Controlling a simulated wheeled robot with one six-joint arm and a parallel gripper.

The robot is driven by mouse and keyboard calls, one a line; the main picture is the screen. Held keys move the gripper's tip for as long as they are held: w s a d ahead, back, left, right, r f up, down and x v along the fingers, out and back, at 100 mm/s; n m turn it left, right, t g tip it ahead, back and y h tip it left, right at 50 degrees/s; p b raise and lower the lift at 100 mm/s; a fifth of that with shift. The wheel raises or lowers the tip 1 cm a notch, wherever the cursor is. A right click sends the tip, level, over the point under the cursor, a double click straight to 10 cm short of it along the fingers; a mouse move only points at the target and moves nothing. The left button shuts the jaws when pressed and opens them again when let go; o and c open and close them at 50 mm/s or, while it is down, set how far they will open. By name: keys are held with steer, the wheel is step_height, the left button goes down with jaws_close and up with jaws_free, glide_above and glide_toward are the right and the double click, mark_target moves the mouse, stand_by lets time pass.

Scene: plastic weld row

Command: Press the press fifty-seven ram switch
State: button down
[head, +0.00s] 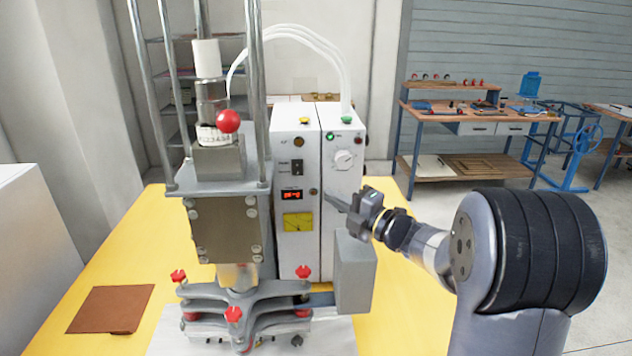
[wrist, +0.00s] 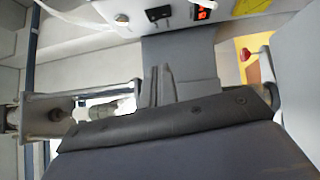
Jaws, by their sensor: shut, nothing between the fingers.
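The press (head: 222,230) stands on the yellow table, with a grey block, steel posts and a red ball on top. Behind it is a white control box (head: 296,245) with a black switch (head: 297,167), a red lit display, a yellow label and coloured buttons. I cannot tell which control is the ram switch. In the wrist view my gripper (wrist: 160,78) points toward the box; the black switch (wrist: 158,14) shows at the top.
A grey box (head: 356,272) stands just below my gripper. Red knobs (head: 233,314) ring the press base. A brown sheet (head: 108,308) lies on the yellow table (head: 405,290) at left. A workbench (head: 470,120) is far behind at right.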

mark_target(298, 168)
steer(key=p+x, duration=0.1)
steer(key=x, duration=0.2)
steer(key=p+x, duration=0.2)
steer(key=x, duration=0.2)
steer(key=w+d+p+x, duration=0.1)
steer(key=x, duration=0.3)
steer(key=shift+w+r+p, duration=0.2)
steer(key=shift+r+p, duration=0.05)
steer(key=shift+p, duration=0.15)
steer(key=shift+w+p, duration=0.3)
steer(key=shift+w, duration=0.35)
steer(key=shift+w+f, duration=0.1)
